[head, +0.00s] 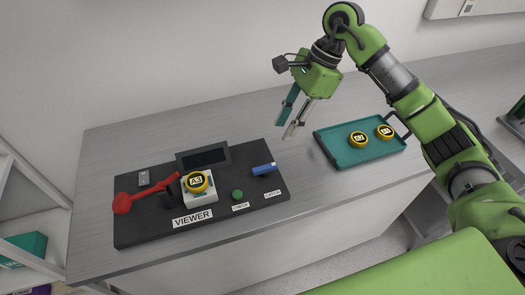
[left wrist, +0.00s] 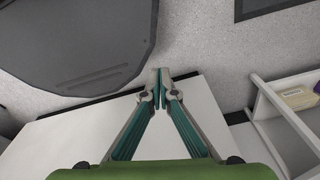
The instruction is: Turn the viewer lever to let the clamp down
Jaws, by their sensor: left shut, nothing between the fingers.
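The black viewer panel (head: 140,236) lies on the grey bench, with a "VIEWER" label at its front. The red viewer lever (head: 150,191) ends in a round red knob at the left; its other end is beside a white block (head: 201,197). A yellow disc marked A3 (head: 197,182) is on that block. A separate clamp part cannot be made out. My right gripper (head: 286,129) is open and empty, above the bench right of the panel. My left gripper (left wrist: 163,72) is shut and empty in the left wrist view, away from the panel; the head view does not show it.
A dark screen (head: 204,157), a green button (head: 237,195) and a blue handle (head: 264,169) are on the panel. A teal tray (head: 345,161) with two yellow discs stands at the right. White shelves (head: 24,202) stand left of the bench.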

